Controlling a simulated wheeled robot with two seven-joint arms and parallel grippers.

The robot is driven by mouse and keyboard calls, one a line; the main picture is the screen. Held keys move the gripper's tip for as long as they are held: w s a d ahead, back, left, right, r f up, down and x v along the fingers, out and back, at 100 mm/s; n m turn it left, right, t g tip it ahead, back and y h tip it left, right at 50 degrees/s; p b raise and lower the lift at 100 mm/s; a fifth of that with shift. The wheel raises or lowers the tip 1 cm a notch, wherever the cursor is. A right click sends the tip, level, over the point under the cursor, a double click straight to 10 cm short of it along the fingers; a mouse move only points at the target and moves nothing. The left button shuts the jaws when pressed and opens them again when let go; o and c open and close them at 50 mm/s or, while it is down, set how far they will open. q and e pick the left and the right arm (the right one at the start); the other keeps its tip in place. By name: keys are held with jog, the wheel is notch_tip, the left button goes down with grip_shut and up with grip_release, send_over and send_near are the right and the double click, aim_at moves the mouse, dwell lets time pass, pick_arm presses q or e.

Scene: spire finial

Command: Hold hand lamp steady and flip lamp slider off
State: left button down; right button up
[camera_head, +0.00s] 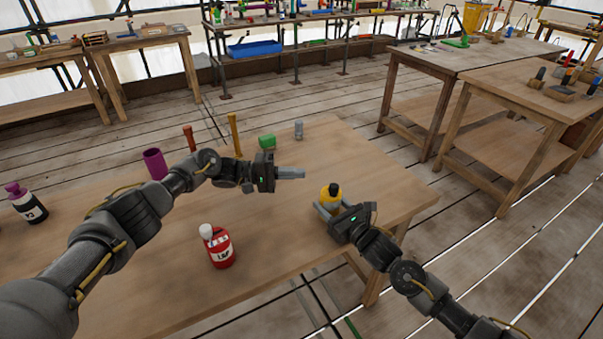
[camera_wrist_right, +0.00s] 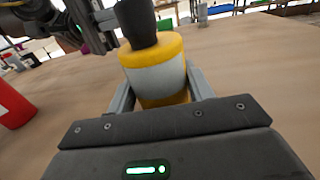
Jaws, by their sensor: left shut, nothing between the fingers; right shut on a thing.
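The object I take for the hand lamp (camera_head: 331,191) has a yellow body and a dark top; the right wrist view shows it close, with a white band (camera_wrist_right: 158,80). It stands upright near the table's right end. My right gripper (camera_head: 328,210) is shut on its lower body, one finger on each side. My left gripper (camera_head: 303,173) is shut and empty, to the left of the lamp and a little higher in the picture, apart from it. It also shows at the upper left of the right wrist view (camera_wrist_right: 108,30). I cannot make out the slider.
A red bottle (camera_head: 219,250) stands on the table (camera_head: 290,225) near its front edge. A purple cylinder (camera_head: 155,164), a green block (camera_head: 266,142) and a grey piece (camera_head: 299,130) stand farther back. The table around the lamp is clear.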

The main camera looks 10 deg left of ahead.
jog(key=o, duration=1.1)
